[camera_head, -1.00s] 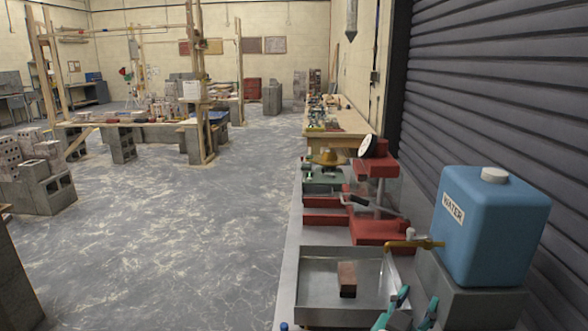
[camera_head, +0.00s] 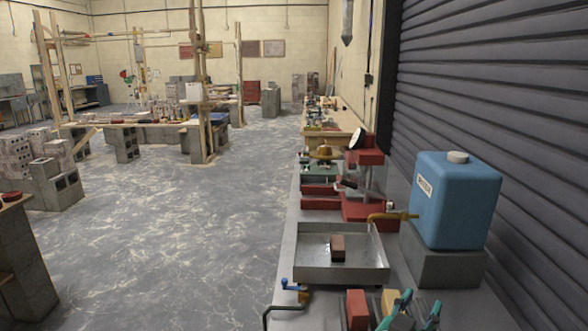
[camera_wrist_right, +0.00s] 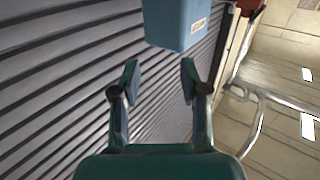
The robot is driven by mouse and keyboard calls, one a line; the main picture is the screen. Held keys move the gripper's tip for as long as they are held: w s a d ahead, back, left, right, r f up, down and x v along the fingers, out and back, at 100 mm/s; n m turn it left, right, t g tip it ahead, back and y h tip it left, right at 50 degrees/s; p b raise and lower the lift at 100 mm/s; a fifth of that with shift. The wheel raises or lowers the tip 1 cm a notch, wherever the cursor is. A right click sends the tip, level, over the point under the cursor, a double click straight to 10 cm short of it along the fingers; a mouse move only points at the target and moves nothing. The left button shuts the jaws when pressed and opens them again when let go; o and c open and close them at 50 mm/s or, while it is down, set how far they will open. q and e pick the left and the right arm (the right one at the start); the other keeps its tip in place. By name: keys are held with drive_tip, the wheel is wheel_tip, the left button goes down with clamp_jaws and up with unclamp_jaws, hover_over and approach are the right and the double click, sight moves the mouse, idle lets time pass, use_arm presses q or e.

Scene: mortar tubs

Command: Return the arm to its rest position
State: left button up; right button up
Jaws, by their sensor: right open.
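My right gripper (camera_head: 416,312) shows at the bottom right edge of the head view, with teal fingers apart and nothing between them. In the right wrist view my right gripper (camera_wrist_right: 158,80) is open and empty, facing the grey ribbed shutter. The blue water tank (camera_wrist_right: 178,22) is beyond the fingertips there, apart from them. In the head view the gripper is in front of the tank and low, over the near end of the bench. My left gripper does not show in any view.
A metal tray (camera_head: 312,275) with a reddish-brown block (camera_head: 338,248) lies on the bench. The blue water tank (camera_head: 455,205) stands on a grey block (camera_head: 440,265) beside the ribbed shutter (camera_head: 500,100). A red stand (camera_head: 368,208) is behind the tray.

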drive_tip(key=d+f+n+g+y, duration=0.1)
drive_tip(key=d+f, duration=0.2)
drive_tip(key=f, duration=0.5)
drive_tip(key=d+f+n+g+y, duration=0.15)
drive_tip(key=d+f, duration=0.25)
drive_tip(key=f, duration=0.4)
drive_tip(key=s+a+f+n+g+y, duration=0.1)
drive_tip(key=s+a+f+y, duration=0.15)
drive_tip(key=f, duration=0.55)
drive_tip(key=s+a+f+n+g+y, duration=0.1)
drive_tip(key=a+f+y, duration=0.15)
drive_tip(key=f, duration=0.55)
drive_tip(key=s+a+f+g+y, duration=0.4)
drive_tip(key=s+a, duration=0.2)
drive_tip(key=s, duration=0.3)
drive_tip(key=s+a+f+n+g+y, duration=0.1)
drive_tip(key=s+a+f+g+y, duration=0.3)
drive_tip(key=s+a, duration=0.3)
drive_tip(key=s+f, duration=0.1)
drive_tip(key=s, duration=0.2)
drive_tip(key=shift+f, duration=0.25)
